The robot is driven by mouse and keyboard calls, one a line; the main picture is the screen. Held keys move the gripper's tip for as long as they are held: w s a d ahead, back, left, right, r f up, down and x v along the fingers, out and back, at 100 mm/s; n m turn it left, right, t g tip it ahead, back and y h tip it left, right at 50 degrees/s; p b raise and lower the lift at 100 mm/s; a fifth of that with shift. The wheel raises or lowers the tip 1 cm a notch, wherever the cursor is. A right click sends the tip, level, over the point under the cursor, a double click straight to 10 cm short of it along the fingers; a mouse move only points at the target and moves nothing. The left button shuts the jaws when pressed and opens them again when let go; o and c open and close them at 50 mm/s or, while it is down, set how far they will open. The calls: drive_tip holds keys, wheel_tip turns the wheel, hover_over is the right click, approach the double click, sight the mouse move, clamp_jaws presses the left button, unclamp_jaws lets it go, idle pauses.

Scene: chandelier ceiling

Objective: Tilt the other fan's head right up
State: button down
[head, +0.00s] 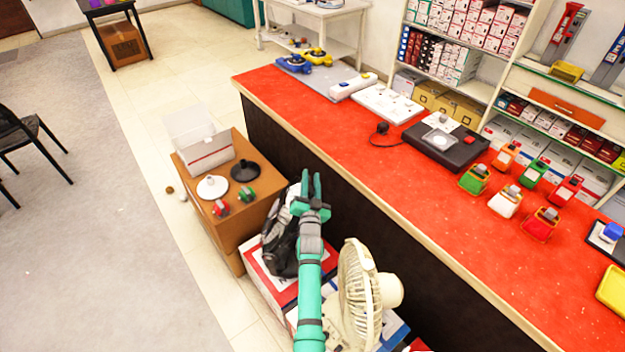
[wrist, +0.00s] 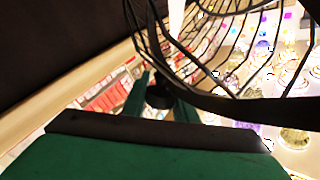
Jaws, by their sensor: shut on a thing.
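The cream fan (head: 357,290) stands at the bottom centre of the head view, to the right of my arm. Its round caged head faces left. A dark fan (head: 284,243) sits just left of my arm, on a red and white box, and is partly hidden by the arm. My gripper (head: 311,187) is at the upper right of the dark fan. In the wrist view, the dark wire cage (wrist: 190,58) and its thick rim (wrist: 265,107) are very close to the green finger. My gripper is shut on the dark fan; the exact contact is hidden.
The red-topped counter (head: 400,160) runs close along the right, with several small colourful items on it. A wooden box (head: 222,225) with dishes and a clear bin stands to the left. Tiled floor (head: 185,255) is open further left.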

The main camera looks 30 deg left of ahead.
drive_tip(key=shift+f, duration=0.1)
drive_tip(key=c, duration=1.4)
unclamp_jaws()
drive_tip(key=shift+c, duration=0.2)
drive_tip(key=v, duration=1)
drive_tip(key=shift+d+f, duration=0.1)
drive_tip(key=shift+d, duration=0.05)
drive_tip(key=shift+s, duration=0.35)
